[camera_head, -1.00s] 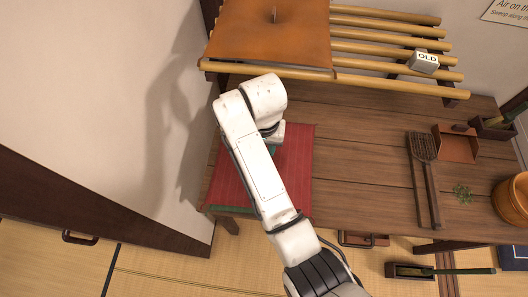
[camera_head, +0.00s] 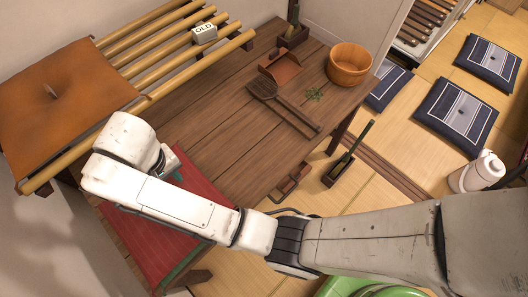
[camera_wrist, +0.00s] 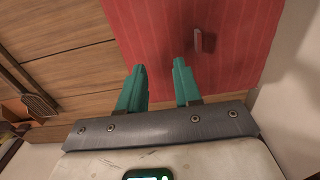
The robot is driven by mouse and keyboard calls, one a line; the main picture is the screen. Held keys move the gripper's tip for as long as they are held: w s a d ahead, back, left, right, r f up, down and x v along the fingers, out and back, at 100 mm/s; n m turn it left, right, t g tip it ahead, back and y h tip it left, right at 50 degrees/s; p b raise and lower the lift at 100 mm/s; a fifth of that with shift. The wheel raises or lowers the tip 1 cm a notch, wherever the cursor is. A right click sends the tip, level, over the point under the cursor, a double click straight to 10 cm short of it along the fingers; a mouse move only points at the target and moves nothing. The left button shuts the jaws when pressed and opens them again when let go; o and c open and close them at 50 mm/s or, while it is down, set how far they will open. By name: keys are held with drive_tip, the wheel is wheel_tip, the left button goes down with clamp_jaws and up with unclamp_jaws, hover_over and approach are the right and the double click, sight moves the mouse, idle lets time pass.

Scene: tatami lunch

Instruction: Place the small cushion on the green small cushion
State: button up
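A flat red cushion (camera_head: 150,238) with a green lower edge lies on the near left end of the wooden table. It also fills the upper middle of the wrist view (camera_wrist: 240,75), where a small upright tab (camera_wrist: 198,41) stands on it. My gripper (camera_wrist: 159,68) has two teal fingers, apart and empty, over the red cushion; the tab is beyond and right of the right fingertip. In the head view my arm hides most of the gripper. A bright green rounded thing (camera_head: 352,287) shows at the bottom edge, cut off; I cannot tell whether it is a cushion.
An orange-brown cushion (camera_head: 62,92) with a tab lies on a bamboo rack (camera_head: 160,62) beside a block marked OLD (camera_head: 204,32). Navy cushions (camera_head: 458,108) lie on the tatami.

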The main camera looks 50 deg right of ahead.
drive_tip(key=s+d+f, duration=0.4)
drive_tip(key=s+d, duration=0.1)
drive_tip(key=d, duration=0.6)
drive_tip(key=s+d, duration=0.6)
drive_tip(key=s, duration=0.4)
drive_tip(key=s+d, duration=0.7)
drive_tip(key=s, duration=0.3)
drive_tip(key=shift+s+d+f+t, duration=0.2)
drive_tip(key=shift+f+t, duration=0.2)
